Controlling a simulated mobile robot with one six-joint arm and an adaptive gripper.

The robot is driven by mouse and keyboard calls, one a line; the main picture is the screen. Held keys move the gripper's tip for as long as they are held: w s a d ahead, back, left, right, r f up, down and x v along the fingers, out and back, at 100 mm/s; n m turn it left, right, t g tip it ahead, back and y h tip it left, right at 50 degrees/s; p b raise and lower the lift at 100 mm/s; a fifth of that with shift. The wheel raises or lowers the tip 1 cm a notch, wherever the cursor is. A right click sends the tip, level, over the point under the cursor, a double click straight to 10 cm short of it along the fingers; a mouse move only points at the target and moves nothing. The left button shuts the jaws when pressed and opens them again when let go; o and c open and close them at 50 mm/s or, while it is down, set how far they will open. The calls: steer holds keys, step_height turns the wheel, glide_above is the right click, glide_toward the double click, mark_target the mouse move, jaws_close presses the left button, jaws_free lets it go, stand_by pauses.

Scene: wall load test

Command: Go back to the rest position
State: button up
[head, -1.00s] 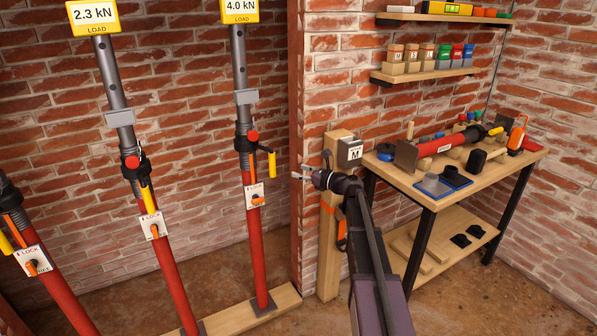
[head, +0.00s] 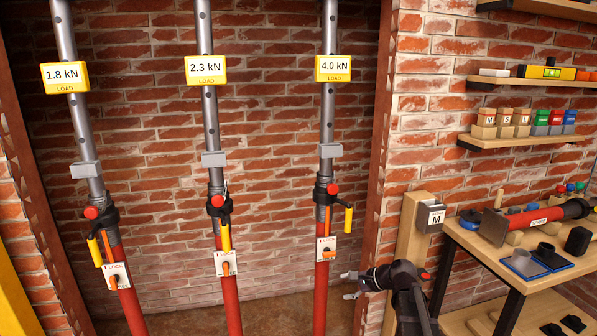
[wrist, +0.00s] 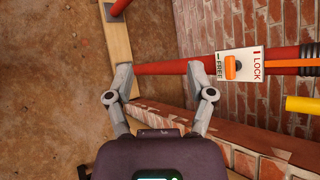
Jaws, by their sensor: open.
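My gripper (head: 350,285) is at the lower middle right of the head view, in front of the brick wall edge and right of the prop marked 4.0 kN (head: 321,290). In the wrist view my gripper (wrist: 160,82) has its two fingers spread wide with nothing held. A red prop tube (wrist: 165,68) runs across behind the fingertips. Its white LOCK/FREE plate (wrist: 245,65) with an orange lever lies just right of the fingers. I cannot tell the exact gap between fingers and tube.
Props marked 2.3 kN (head: 229,295) and 1.8 kN (head: 131,310) stand further left. A wooden post (head: 405,250) with an M box (head: 430,217) is beside my arm. A workbench (head: 500,262) with tools is at the right, below shelves (head: 530,140). A wooden floor plank (wrist: 120,50) shows in the wrist view.

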steer(key=s+d+f+n+g+h, duration=0.1)
steer(key=s+f+n+g+h, duration=0.25)
steer(key=s+n, duration=0.5)
steer(key=s+d+f+n+g+h, duration=0.15)
steer(key=s+f+n+h, duration=0.3)
steer(key=s, duration=0.65)
step_height(320, 180, up, 15)
steer(key=n+h+p, duration=0.1)
steer(key=p, duration=1.4)
steer(key=shift+s+a+r+g, duration=0.15)
steer(key=shift+s+a+g, duration=0.05)
steer(key=shift+s+g, duration=0.1)
stand_by(1.1)
